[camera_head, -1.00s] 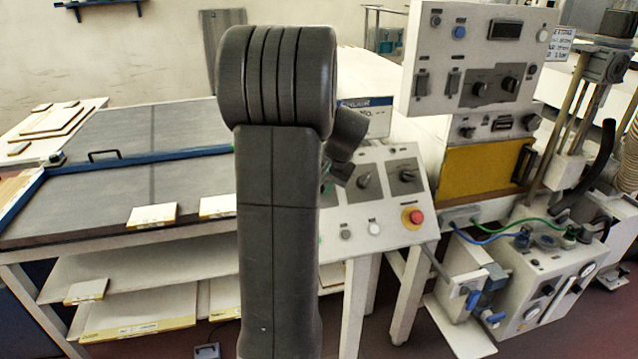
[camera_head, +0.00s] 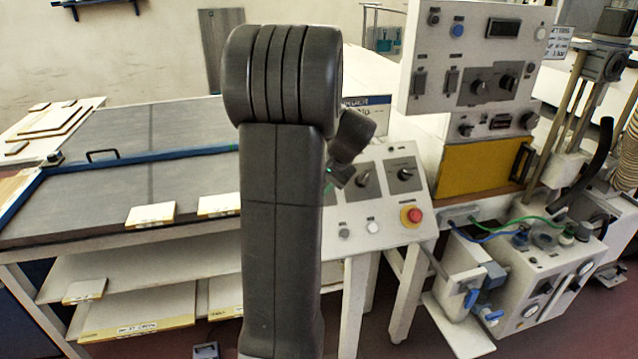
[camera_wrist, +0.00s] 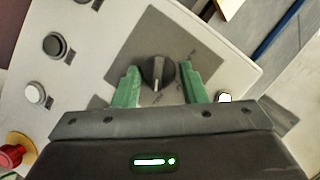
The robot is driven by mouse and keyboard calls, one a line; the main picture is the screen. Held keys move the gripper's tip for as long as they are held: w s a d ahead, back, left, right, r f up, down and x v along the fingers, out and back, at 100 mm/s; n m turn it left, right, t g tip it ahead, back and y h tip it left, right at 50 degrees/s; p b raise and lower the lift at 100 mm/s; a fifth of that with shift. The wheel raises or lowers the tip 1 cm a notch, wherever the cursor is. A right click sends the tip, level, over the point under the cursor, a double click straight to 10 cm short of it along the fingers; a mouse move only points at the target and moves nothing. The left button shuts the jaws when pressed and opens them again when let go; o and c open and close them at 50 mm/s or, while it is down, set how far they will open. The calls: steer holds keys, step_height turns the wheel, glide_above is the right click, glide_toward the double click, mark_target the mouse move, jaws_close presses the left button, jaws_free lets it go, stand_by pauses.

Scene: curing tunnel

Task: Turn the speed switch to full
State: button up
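In the wrist view a dark round knob (camera_wrist: 157,74) with a pointer ridge sits on a grey plate of the light control panel. My gripper (camera_wrist: 159,82) has green fingers standing apart, one on each side of the knob, with visible gaps. The marks on the plate are too blurred to read. In the head view my gripper (camera_head: 336,178) is over the left part of the sloped panel (camera_head: 395,229), largely hidden by my arm. I cannot tell which knob is between my fingers.
A red stop button (camera_head: 411,215) and a white button (camera_head: 373,227) are on the panel's lower part. An upright panel (camera_head: 475,60) with more knobs stands behind right. A grey-topped table (camera_head: 110,200) lies to the left.

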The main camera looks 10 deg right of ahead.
steer(key=shift+o, duration=1.3)
steer(key=b+v, duration=0.1)
steer(key=v, duration=1.3)
steer(key=shift+b, duration=0.35)
steer(key=shift+f, duration=0.1)
steer(key=p+x, duration=0.1)
steer(key=x, duration=1.3)
steer(key=shift+p, duration=0.35)
